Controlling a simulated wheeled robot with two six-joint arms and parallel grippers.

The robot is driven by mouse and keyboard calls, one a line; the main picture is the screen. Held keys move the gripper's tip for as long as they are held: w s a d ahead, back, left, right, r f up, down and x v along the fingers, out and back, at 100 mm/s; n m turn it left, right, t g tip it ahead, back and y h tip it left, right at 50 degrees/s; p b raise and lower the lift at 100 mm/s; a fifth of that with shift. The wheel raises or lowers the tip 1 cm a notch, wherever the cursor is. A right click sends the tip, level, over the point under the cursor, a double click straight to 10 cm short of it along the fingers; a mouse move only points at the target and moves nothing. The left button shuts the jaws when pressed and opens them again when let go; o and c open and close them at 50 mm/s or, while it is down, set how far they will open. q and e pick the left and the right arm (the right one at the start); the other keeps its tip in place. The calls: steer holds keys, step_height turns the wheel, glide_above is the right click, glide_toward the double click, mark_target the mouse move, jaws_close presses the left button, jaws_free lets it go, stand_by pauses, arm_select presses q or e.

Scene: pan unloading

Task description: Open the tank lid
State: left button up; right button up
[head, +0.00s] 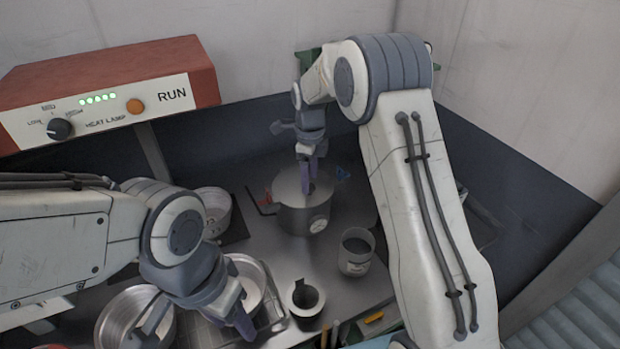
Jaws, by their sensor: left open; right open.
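The tank (296,222) is a grey metal pot with a round dial on its front. It stands on the steel counter, right of the middle. A grey lid (285,187) appears to cover its top. A red part shows at its left side and a blue one at its right. My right gripper (309,185) is open and points down over the lid. Its fingertips are at or just above the lid's middle; I cannot tell whether they touch. My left gripper (198,325) is open at the lower left, over the pans and away from the tank.
A metal cup (356,262) stands right of the tank and a dark pitcher (306,304) in front. Round pans (120,312) and a smaller pot (214,205) are on the left. The heat lamp box (95,105) is at the upper left. Bare counter lies between tank and pitcher.

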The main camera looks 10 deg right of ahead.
steer(key=shift+f, duration=0.95)
jaws_close()
steer(key=shift+r, duration=0.1)
stand_by(0.7)
